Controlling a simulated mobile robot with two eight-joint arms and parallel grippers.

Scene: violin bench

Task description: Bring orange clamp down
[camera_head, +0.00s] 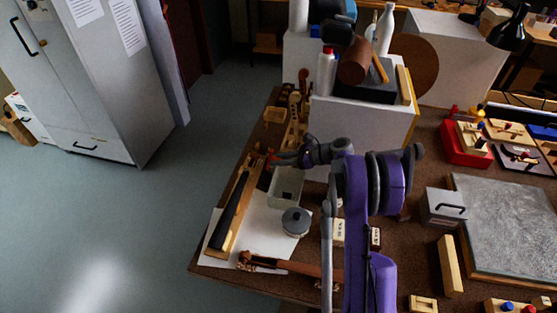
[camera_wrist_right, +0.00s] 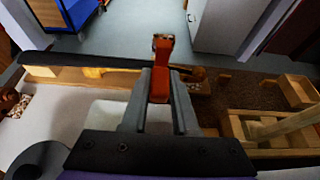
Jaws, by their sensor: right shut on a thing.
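My right gripper (camera_head: 282,160) is above the left part of the bench, near the far end of a wooden piece with a long black strip (camera_head: 230,212). In the right wrist view my right gripper (camera_wrist_right: 160,86) is shut on the orange clamp (camera_wrist_right: 162,66), which stands out beyond the fingertips. The clamp is a small red-orange spot in the head view (camera_head: 270,160), partly hidden by the gripper. I cannot tell whether the clamp touches the wooden piece. My left gripper is not in view.
A pale open bin (camera_head: 287,188) is below my right gripper. A grey round lidded pot (camera_head: 295,222) stands on a white sheet (camera_head: 269,229). A white block (camera_head: 350,119) carrying tools is behind my arm. Open floor (camera_head: 130,220) is left of the bench.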

